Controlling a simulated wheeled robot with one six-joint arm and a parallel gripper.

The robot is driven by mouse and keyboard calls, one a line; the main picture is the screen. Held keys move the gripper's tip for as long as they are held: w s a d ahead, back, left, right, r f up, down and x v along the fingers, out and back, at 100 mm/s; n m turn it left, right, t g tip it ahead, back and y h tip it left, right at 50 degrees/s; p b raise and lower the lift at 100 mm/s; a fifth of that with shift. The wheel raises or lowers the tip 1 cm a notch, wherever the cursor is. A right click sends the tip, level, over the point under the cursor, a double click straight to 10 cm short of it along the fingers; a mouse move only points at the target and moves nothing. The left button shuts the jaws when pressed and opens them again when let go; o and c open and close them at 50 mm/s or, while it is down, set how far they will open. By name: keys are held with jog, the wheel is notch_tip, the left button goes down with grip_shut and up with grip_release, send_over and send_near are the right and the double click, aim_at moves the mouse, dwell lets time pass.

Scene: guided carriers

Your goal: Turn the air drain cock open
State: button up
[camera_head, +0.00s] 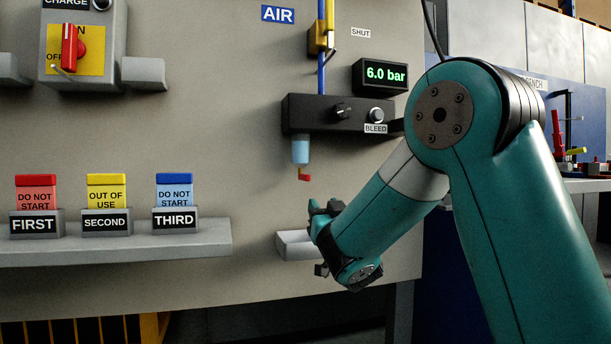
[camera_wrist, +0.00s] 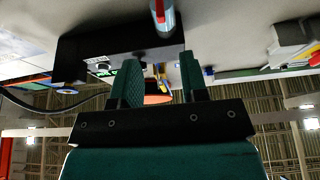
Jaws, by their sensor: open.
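The air drain cock is a small red lever (camera_head: 304,177) at the bottom of the pale blue bowl (camera_head: 300,152), which hangs under the black air unit (camera_head: 330,112). In the wrist view the red lever (camera_wrist: 160,14) shows at the top edge, against the bowl. My gripper (camera_head: 322,210) is below and slightly right of the cock in the head view, apart from it. In the wrist view my two green fingers (camera_wrist: 158,82) stand apart with nothing held between them.
A grey bracket (camera_head: 296,245) sticks out of the panel beside my gripper. A pressure display (camera_head: 382,76) reads 6.0 bar. A yellow valve (camera_head: 320,38) is above the air unit. A shelf (camera_head: 120,246) at left carries several tags. The panel left of the bowl is clear.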

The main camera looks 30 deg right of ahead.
aim_at(306, 177)
jog(key=p+x, duration=0.7)
jog(key=x, duration=0.8)
jog(key=shift+w+d+p, duration=0.1)
jog(key=shift+w+p, duration=0.25)
jog(key=shift+w, duration=0.1)
grip_shut()
